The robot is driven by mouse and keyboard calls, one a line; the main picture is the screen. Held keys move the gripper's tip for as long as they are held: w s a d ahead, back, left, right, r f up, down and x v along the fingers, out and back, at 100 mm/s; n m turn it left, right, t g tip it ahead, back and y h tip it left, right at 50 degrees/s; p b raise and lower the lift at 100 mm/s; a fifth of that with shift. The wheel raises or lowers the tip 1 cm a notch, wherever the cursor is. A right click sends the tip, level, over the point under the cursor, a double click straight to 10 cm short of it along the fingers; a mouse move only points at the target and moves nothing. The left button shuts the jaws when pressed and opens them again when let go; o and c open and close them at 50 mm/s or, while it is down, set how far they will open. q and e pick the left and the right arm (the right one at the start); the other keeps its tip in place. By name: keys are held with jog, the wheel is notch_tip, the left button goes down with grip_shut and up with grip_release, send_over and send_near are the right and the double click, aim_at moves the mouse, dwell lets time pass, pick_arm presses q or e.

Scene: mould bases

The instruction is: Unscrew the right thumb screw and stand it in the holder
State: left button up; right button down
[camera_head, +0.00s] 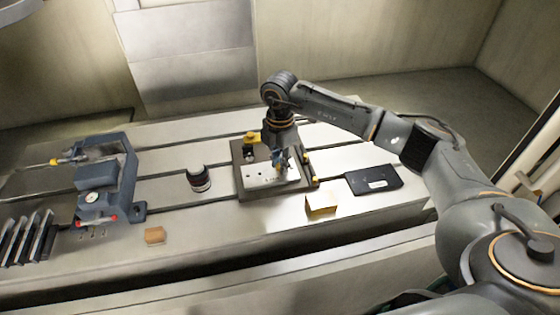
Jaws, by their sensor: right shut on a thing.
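My right gripper (281,165) points straight down over the mould base, a dark square frame (243,185) with a light metal plate (258,178) inside. Its fingers are shut at the right part of the plate on a small thing, taken to be the right thumb screw, which the fingers hide. Small dark holes show on the plate's left part. I cannot tell for sure which object is the holder; a flat black block (373,179) with a pale label lies right of the mould base. My left gripper is out of view.
A dark round cup-like part (198,179) stands left of the mould base. A tan block (321,203) and a small brown block (154,236) lie near the front. A grey clamp device (103,190) and several dark upright plates (22,243) fill the left. The table is slotted.

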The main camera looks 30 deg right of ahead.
jog(key=n+b, duration=0.2)
jog(key=n, duration=0.3)
jog(key=shift+f, duration=0.1)
jog(key=n, duration=0.2)
jog(key=shift+n+b, duration=0.3)
jog(key=shift+n, duration=0.6)
jog(key=shift+n+b, duration=0.45)
jog(key=shift+n, duration=0.15)
jog(key=n+b, duration=0.1)
jog(key=n, duration=0.1)
jog(key=shift+n, duration=0.4)
jog(key=n+b, duration=0.1)
jog(key=n, duration=0.4)
